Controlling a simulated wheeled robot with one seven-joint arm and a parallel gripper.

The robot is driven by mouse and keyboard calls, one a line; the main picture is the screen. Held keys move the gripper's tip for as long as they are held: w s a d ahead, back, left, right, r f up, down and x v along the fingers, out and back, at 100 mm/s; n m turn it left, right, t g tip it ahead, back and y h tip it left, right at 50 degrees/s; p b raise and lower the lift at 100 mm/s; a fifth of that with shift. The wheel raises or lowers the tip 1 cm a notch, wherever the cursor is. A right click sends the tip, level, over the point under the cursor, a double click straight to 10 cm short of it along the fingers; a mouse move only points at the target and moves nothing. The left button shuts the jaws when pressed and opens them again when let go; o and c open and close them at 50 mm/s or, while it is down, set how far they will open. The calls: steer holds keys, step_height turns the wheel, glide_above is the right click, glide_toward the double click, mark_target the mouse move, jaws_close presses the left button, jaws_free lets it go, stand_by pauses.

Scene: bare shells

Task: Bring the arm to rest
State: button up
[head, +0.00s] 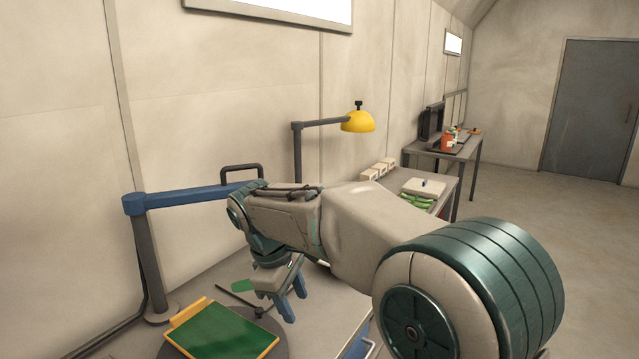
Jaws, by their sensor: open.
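My arm reaches from the lower right across the middle of the head view, bent, with its wrist turned down. My gripper (294,306) hangs at the end of it, with two blue-grey fingers apart and nothing seen between them. It is to the right of a green board (222,333) with a yellow edge strip. How high the fingertips are above the surface below cannot be told. My own arm hides part of the bench behind it.
A dark post with a blue horizontal arm (190,198) stands at left. A yellow lamp (357,122) rises behind my arm. A bench (448,190) holds small white boxes (378,169) and green items (417,201). A grey door (592,108) is at far right, with open floor before it.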

steer(key=s+d+f+m+t+y, duration=0.1)
steer(key=s+d+f+m, duration=0.1)
steer(key=s+d+m, duration=0.4)
steer(key=s+d+f+m+t+y, duration=0.1)
steer(key=s+d+f+m, duration=0.2)
steer(key=s+d+m, duration=0.4)
steer(key=s+d, duration=0.6)
steer(key=d, duration=0.1)
steer(key=shift+s+m+y, duration=0.15)
steer(key=shift+m+y, duration=0.15)
steer(key=shift+y, duration=0.1)
steer(key=shift+a, duration=0.1)
steer(key=shift+c, duration=0.8)
steer(key=shift+a, duration=0.1)
